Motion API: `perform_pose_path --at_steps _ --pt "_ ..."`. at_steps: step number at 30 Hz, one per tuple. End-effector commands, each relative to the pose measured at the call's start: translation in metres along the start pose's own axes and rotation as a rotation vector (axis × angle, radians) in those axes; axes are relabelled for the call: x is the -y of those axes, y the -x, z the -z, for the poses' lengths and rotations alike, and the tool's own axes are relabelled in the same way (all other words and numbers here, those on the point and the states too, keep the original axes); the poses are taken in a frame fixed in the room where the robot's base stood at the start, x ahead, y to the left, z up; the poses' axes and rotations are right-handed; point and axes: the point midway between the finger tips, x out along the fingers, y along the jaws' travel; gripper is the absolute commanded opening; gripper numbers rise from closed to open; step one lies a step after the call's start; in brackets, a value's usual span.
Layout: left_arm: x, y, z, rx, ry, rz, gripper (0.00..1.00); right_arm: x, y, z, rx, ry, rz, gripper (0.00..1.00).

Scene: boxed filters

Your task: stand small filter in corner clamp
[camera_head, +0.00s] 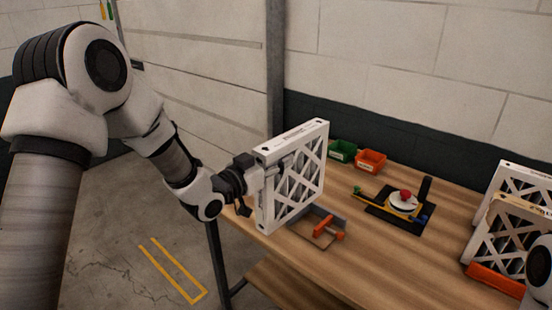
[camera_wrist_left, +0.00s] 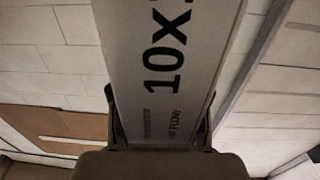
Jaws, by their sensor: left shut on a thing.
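The small filter (camera_head: 298,178) is a white-framed box with a crossed lattice over dark pleats. My left gripper (camera_head: 258,180) is shut on its left side and holds it upright at the table's left end. In the left wrist view the filter's printed side (camera_wrist_left: 165,60) stands between the two fingers (camera_wrist_left: 160,125). The corner clamp (camera_head: 325,218) is a grey corner with an orange handle on the table, just below and right of the filter. The filter hides part of it, and I cannot tell whether they touch. My right gripper is out of view.
A green bin (camera_head: 342,151) and an orange bin (camera_head: 370,161) stand at the back. A dark fixture (camera_head: 399,206) with a red knob sits mid-table. More white filters (camera_head: 507,232) stand in an orange holder (camera_head: 495,279) at right. The wooden table (camera_head: 385,262) is clear in front.

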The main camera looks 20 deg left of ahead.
Motion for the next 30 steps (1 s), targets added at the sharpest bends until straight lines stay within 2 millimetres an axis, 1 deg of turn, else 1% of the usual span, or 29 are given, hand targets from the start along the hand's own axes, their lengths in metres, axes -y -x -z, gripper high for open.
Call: perform_pose_path --at_steps 1,3,30 --pt "0.0 0.0 -0.008 0.0 0.0 0.0 0.0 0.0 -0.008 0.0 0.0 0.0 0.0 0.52" --pt "0.0 0.0 -0.015 -0.001 0.0 0.0 0.0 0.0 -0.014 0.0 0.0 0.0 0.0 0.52" --pt "0.0 0.0 -0.089 -0.001 0.0 0.0 0.0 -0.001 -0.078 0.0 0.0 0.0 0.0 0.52"
